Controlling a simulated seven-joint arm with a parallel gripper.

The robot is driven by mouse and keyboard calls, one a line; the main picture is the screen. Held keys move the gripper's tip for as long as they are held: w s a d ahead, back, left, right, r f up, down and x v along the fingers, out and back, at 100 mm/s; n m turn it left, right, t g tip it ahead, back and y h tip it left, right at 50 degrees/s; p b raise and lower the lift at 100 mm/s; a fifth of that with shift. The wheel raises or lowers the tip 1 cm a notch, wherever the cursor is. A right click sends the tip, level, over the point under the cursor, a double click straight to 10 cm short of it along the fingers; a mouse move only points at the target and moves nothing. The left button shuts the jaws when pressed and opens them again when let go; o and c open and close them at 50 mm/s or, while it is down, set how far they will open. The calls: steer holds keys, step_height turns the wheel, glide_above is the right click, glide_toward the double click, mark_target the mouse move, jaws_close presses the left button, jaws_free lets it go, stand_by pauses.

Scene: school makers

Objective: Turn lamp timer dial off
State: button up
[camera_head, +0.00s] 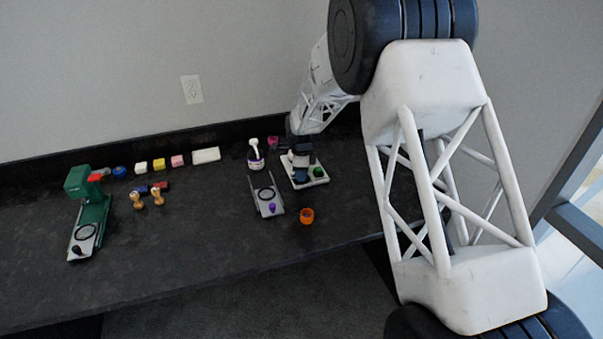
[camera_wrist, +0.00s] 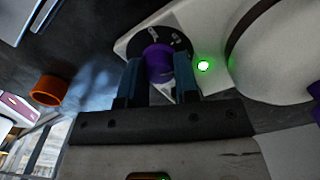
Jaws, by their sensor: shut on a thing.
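The lamp timer dial is a purple knob (camera_wrist: 159,62) on a dark round face with white marks, set in a white base (camera_wrist: 205,45). A small green light (camera_wrist: 203,66) glows beside it in the wrist view. My gripper (camera_wrist: 159,80) is shut on the purple knob, one dark finger on each side. The fingers hide part of the knob and face, so I cannot read its setting. In the head view, my gripper (camera_head: 300,160) is down at the white base (camera_head: 306,181), hiding the knob.
A grey plate device (camera_head: 266,190) stands just left of the base, and an orange ring (camera_head: 307,216) lies in front. A green device (camera_head: 90,215), stamps and coloured blocks are on the left. The table middle is mostly clear.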

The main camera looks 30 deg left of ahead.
steer(key=n, duration=1.2)
steer(key=shift+w, duration=0.1)
steer(key=shift+a+n, duration=0.1)
steer(key=shift+n, duration=1.8)
steer(key=o, duration=0.9)
